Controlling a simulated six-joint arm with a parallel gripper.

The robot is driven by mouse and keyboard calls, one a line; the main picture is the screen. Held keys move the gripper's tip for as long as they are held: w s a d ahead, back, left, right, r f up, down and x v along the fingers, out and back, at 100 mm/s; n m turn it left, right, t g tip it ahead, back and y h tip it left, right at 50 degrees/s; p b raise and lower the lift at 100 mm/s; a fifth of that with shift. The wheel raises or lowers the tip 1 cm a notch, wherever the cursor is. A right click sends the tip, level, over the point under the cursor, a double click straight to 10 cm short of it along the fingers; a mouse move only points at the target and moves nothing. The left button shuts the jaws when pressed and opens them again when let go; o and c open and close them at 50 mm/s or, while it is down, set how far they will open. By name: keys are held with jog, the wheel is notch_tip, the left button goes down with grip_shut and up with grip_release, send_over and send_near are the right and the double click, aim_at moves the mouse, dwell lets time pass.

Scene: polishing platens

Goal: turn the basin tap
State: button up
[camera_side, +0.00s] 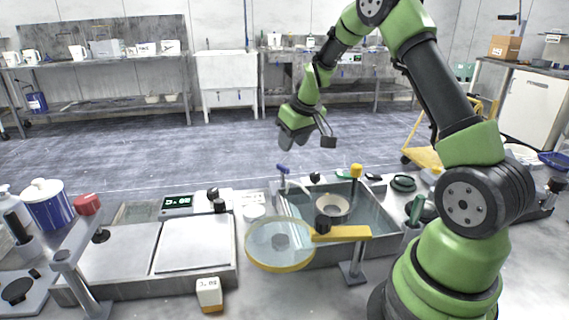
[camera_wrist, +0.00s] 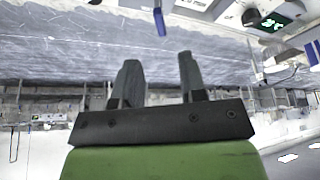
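The basin (camera_side: 375,222) is a grey metal sink at the centre of the bench. The tap (camera_side: 283,172) stands at its back left corner and has a blue handle on top. In the wrist view, a blue bar (camera_wrist: 159,20) at the top edge looks like this handle. My gripper (camera_side: 288,143) hangs in the air above the tap and apart from it. In the wrist view, my gripper (camera_wrist: 158,62) has two dark fingers spread with a clear gap and nothing between them. The lower part of the tap is hard to make out.
A yellow-rimmed magnifier (camera_side: 280,268) on a stand (camera_side: 352,272) is in front of the basin. A yellow-topped post (camera_side: 356,170) rises at its back. Left are a digital display unit (camera_side: 180,204), two flat plates (camera_side: 195,243) and a blue pot (camera_side: 48,205). The air around my gripper is clear.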

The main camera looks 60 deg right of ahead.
aim_at(283, 166)
jog(key=x, duration=0.8)
jog(key=shift+f, duration=0.1)
grip_shut()
